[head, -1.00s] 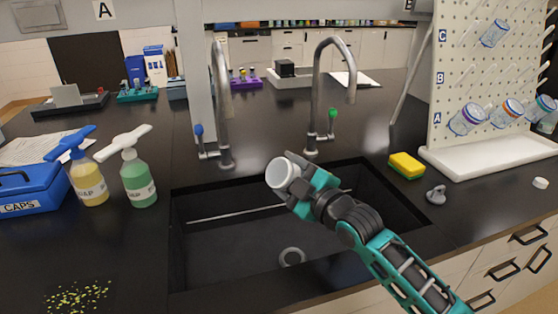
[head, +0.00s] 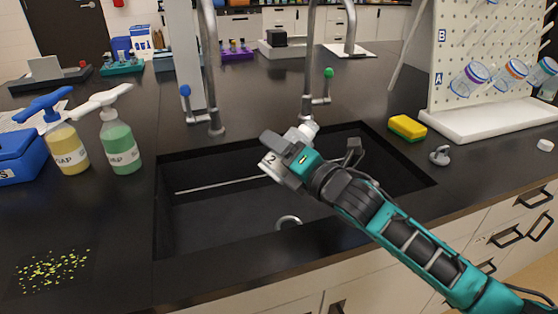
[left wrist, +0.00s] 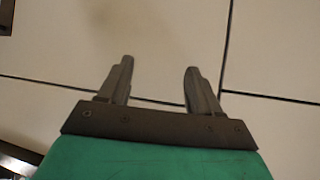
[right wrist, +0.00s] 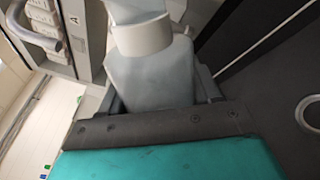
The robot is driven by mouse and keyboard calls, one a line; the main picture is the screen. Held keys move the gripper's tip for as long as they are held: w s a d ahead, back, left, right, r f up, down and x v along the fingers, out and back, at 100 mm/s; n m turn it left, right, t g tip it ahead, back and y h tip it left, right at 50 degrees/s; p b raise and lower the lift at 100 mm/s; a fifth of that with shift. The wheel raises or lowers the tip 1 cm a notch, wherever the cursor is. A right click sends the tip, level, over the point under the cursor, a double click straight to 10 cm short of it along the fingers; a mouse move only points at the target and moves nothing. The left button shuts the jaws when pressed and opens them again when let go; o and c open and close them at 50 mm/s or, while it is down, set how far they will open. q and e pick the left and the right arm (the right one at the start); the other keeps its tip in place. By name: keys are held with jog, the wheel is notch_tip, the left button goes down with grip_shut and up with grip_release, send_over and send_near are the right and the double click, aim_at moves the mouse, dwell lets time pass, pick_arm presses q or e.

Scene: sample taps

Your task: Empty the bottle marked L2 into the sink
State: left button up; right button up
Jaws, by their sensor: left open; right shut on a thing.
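A white bottle (head: 305,131) is held over the black sink (head: 215,225). A dark "2" shows on its side, with the rest of the mark hidden. Its narrower end points up and to the right, so it looks tilted. The right wrist view shows its pale body (right wrist: 150,75) and a collar at the neck; I cannot tell whether it is capped. My right gripper (head: 290,160) is shut on the bottle's body. My left gripper (left wrist: 158,68) is open and empty above a tiled floor, outside the head view.
Two tall taps, with a blue handle (head: 185,90) and a green handle (head: 328,73), stand behind the sink. Soap bottles (head: 120,145) stand left of it. A yellow sponge (head: 407,127) and a grey stopper-like piece (head: 440,155) lie right, near a pegboard rack (head: 475,45).

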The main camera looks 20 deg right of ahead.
jog(key=shift+w+d+f+n+p, duration=0.15)
jog(key=shift+n+p, duration=0.1)
jog(key=shift+n, duration=0.3)
jog(key=shift+w+d+n+p, duration=0.1)
jog(key=shift+d+n+p, duration=0.1)
jog(key=shift+n, duration=0.35)
jog(key=n, duration=0.3)
jog(key=shift+d+f, duration=0.35)
jog(key=shift+w+d+n+p, duration=0.2)
jog(key=shift+d+n+p, duration=0.1)
jog(key=shift+n, duration=0.6)
jog(key=n, duration=0.2)
jog(key=d+n, duration=0.1)
jog(key=n, duration=0.1)
jog(key=shift+w+f, duration=0.2)
jog(key=shift+f, duration=0.1)
